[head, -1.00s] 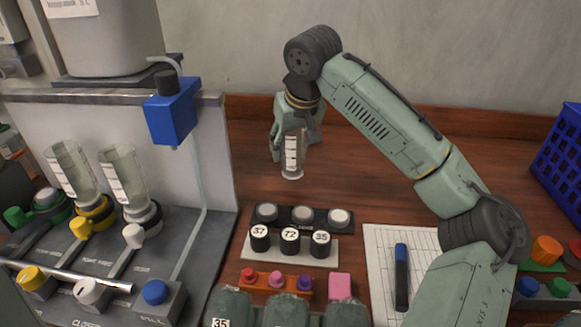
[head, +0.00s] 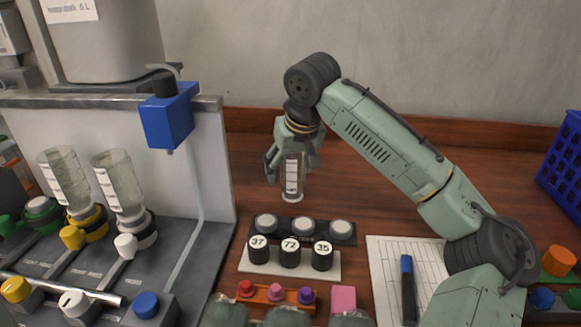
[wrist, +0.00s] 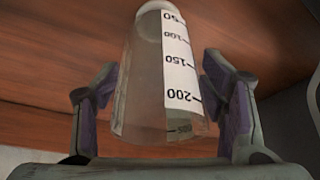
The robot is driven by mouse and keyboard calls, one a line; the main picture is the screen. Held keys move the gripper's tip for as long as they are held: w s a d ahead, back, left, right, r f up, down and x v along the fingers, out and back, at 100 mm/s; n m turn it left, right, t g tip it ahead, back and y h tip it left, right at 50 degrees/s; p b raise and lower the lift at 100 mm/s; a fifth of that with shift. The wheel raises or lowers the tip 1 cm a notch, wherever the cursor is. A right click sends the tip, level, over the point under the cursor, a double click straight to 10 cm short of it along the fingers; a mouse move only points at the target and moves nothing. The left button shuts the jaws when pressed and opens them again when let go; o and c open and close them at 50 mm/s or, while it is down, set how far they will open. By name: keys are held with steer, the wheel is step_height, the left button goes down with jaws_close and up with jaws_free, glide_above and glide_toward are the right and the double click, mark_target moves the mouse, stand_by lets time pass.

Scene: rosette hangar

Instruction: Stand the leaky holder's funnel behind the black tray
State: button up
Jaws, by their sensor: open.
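A clear funnel (head: 292,186) with a white graduated strip stands upright behind the black tray (head: 279,229), narrow end down; it also shows in the wrist view (wrist: 140,90). My gripper (head: 289,172) points down around the funnel's upper part. Its jaws are open, and the wrist view shows a gap between each pad and the funnel. The black tray holds three pale round discs. On the stand at left, the yellow holder (head: 88,222) and the white holder (head: 141,232) each carry a funnel; the green holder (head: 40,210) has none. I cannot tell which holder leaks.
A white rack (head: 262,263) with three numbered black cylinders stands in front of the tray. A blue valve box (head: 167,120) juts from the stand's panel. A sheet with a blue marker (head: 407,285) lies right. A blue basket (head: 563,165) stands far right. The wood behind the tray is mostly clear.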

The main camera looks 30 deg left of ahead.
steer(key=b+v, duration=0.1)
steer(key=v, duration=1.1)
steer(key=shift+r, duration=0.15)
